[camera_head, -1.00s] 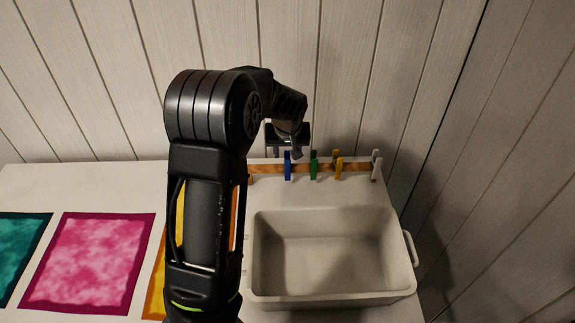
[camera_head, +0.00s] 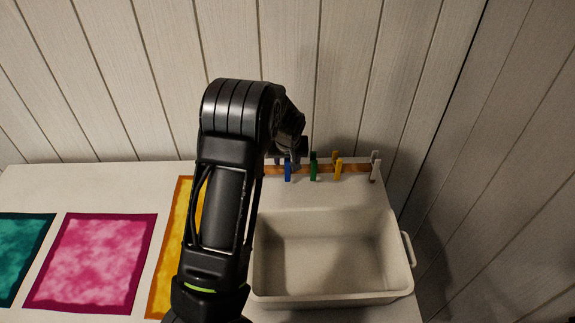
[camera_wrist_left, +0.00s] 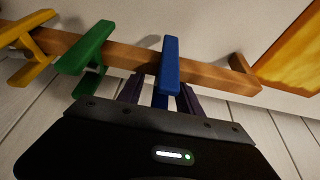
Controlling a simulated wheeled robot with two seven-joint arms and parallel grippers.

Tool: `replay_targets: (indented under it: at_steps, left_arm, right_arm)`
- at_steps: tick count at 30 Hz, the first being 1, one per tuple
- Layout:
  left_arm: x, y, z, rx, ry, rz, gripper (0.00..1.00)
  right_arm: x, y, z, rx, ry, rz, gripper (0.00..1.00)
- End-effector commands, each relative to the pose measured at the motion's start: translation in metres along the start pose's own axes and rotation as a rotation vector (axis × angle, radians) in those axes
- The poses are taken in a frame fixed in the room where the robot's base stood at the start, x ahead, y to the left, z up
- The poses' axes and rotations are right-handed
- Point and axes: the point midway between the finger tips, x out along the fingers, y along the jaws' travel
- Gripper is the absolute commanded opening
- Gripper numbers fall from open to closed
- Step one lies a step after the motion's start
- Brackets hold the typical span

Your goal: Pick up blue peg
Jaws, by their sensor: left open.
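The blue peg (camera_head: 288,172) is clipped upright on a wooden rail (camera_head: 325,169) at the back of the table. In the left wrist view, the blue peg (camera_wrist_left: 170,64) stands out from the rail (camera_wrist_left: 125,57). My left gripper (camera_wrist_left: 160,92) is open, with its dark fingers on either side of the peg's lower part. I cannot tell if they touch it. In the head view, my left arm and wrist hide most of the gripper, right by the peg. My right gripper is not in view.
A green peg (camera_head: 313,170), a yellow peg (camera_head: 338,170) and a pale peg (camera_head: 375,170) sit along the rail to the right. A white basin (camera_head: 283,299) stands in front. Teal, pink (camera_head: 96,262) and orange framed cloths lie at left. A panelled wall rises close behind.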

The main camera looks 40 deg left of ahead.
Motion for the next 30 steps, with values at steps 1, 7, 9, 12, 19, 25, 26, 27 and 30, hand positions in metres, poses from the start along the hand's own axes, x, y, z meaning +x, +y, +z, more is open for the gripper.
replay_targets:
  at_steps: [1, 7, 9, 12, 19, 25, 26, 27, 30]
  left_arm:
    - [-0.0001, 0.0002, -0.0001, 0.000, 0.001, 0.000, 0.42]
    - [-0.0004, 0.0002, -0.0001, 0.000, 0.000, 0.000, 0.42]
    - [-0.0005, 0.0002, -0.0001, 0.000, 0.000, 0.000, 0.42]
    - [-0.0006, 0.0002, -0.0001, 0.000, 0.000, 0.000, 0.42]
    - [-0.0006, 0.0002, -0.0001, 0.000, 0.000, 0.000, 0.30]
    - [-0.0007, 0.0001, -0.0002, 0.000, 0.000, 0.000, 0.14]
    - [-0.0007, 0.0001, -0.0002, 0.000, 0.000, 0.000, 0.12]
    - [-0.0007, 0.0001, -0.0001, 0.000, 0.000, 0.000, 0.08]
    - [-0.0007, 0.0002, -0.0001, 0.000, 0.000, 0.000, 0.00]
  right_arm:
    - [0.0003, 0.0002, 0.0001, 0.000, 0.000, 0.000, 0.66]
    - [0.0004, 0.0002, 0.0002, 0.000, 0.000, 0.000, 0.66]
    - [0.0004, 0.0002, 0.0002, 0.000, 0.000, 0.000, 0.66]
    - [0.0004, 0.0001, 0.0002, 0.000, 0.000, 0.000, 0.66]
    - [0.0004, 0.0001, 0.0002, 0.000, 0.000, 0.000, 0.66]
    - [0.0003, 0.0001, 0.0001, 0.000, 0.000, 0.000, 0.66]
    - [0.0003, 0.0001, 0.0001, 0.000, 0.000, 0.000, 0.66]
    - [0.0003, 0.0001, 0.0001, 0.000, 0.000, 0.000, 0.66]
    - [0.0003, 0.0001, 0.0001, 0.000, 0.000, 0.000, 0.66]
